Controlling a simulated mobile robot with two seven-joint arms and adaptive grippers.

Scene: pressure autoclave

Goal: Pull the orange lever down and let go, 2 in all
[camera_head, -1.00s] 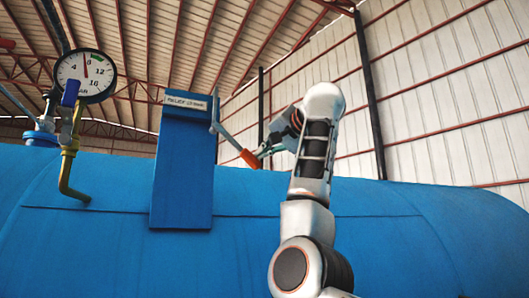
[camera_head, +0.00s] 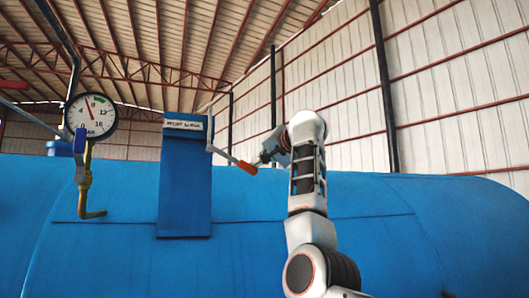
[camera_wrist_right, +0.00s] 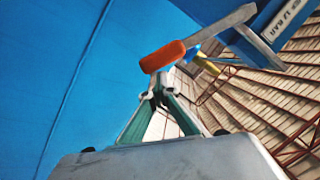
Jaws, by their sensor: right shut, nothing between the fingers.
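The lever is a grey bent arm on the right side of the blue relief panel (camera_head: 184,190), with an orange grip (camera_head: 247,167) at its end. The grip hangs to the lower right of the panel's top. The orange grip (camera_wrist_right: 163,56) is large in the right wrist view. My right gripper (camera_head: 263,160) is beside the grip's outer end, partly hidden by my wrist. In the right wrist view its green-sided fingers (camera_wrist_right: 158,94) are shut and empty, just below the grip; I cannot tell if they touch it. My left gripper is not in view.
A round gauge (camera_head: 91,115) stands left of the panel, its needle leaning slightly left of upright. A yellow bent pipe (camera_head: 85,195) hangs below it. The big blue vessel (camera_head: 120,260) fills the lower picture. The air above the lever is clear.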

